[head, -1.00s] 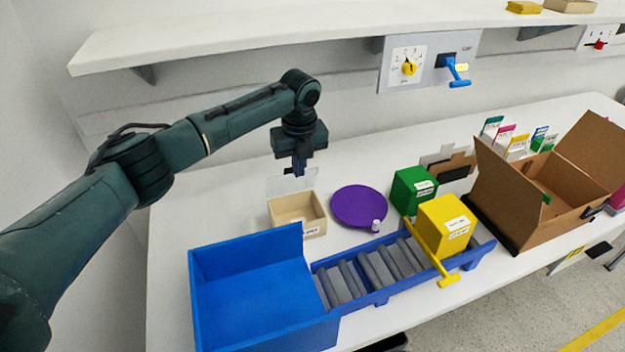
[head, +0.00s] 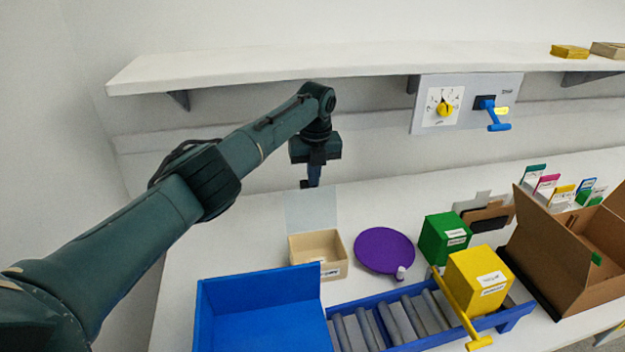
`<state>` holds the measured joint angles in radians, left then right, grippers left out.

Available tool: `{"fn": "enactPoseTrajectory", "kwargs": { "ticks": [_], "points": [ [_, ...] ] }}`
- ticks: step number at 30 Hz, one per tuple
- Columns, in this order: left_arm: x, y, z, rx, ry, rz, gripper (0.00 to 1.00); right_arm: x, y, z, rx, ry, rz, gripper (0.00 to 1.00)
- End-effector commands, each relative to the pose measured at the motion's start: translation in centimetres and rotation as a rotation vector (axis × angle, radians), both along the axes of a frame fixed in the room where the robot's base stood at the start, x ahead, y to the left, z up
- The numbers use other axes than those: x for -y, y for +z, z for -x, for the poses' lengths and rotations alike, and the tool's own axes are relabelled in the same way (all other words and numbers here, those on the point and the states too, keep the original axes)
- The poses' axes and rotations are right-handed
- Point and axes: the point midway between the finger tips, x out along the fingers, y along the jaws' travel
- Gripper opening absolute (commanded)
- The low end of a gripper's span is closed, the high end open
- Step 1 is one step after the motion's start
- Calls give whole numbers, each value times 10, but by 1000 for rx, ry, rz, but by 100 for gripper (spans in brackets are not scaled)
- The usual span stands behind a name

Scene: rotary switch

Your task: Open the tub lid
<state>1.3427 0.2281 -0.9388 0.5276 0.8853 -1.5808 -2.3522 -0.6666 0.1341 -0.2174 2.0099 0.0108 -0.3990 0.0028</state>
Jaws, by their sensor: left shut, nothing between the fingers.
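The tub (head: 318,265) is a small beige open-topped box with a white label, standing on the table left of the purple disc. Its pale, see-through lid (head: 311,210) stands raised at the tub's back edge, and the tub's inside shows. My left gripper (head: 310,184) points down at the top edge of the lid in the picture. It is shut with nothing between its fingers. I cannot tell whether the fingertips touch the lid. My right gripper is not in view.
A blue bin (head: 260,310) stands in front of the tub, beside a roller track (head: 395,320). A purple disc (head: 384,250), green box (head: 444,238) and yellow box (head: 478,278) are to the right. A shelf (head: 300,66) and switch panel (head: 466,103) are above.

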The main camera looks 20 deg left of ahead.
Motion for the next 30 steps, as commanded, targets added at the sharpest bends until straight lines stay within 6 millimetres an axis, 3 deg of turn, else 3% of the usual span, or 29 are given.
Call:
{"fn": "enactPoseTrajectory", "kwargs": {
  "ticks": [24,30],
  "points": [
    [-8,5,-11,23,6,-10,0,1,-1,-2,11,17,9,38],
    [-4,26,-7,21,4,-8,0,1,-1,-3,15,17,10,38]
  ]
}}
